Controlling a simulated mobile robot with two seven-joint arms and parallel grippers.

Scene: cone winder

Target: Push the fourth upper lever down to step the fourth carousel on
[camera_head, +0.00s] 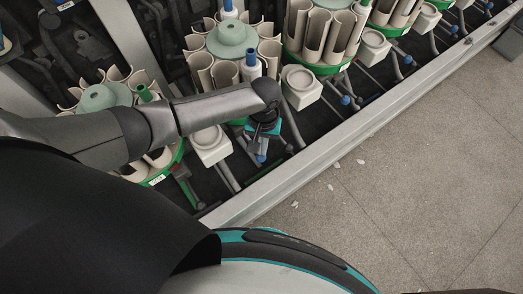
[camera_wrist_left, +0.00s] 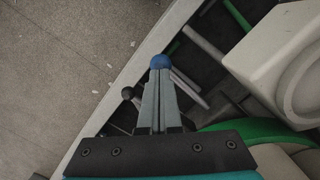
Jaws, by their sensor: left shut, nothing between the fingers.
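My left gripper (camera_head: 261,153) reaches down over the machine's front edge, beside the carousel (camera_head: 232,34) with cream tubes and a pale green top. Its fingers are shut and empty. In the left wrist view the fingertips (camera_wrist_left: 158,76) lie right at a blue ball knob (camera_wrist_left: 159,61) of a lever; whether they touch it I cannot tell. The knob also shows just past the fingers in the head view (camera_head: 260,158). A black knob (camera_wrist_left: 127,93) sits beside it. Which lever is the fourth, I cannot tell. My right gripper is out of view.
More carousels stand along the row, one at the left (camera_head: 104,97) and one to the right (camera_head: 325,30). Cream boxes (camera_head: 210,144) and further blue knobs (camera_head: 345,99) line the front.

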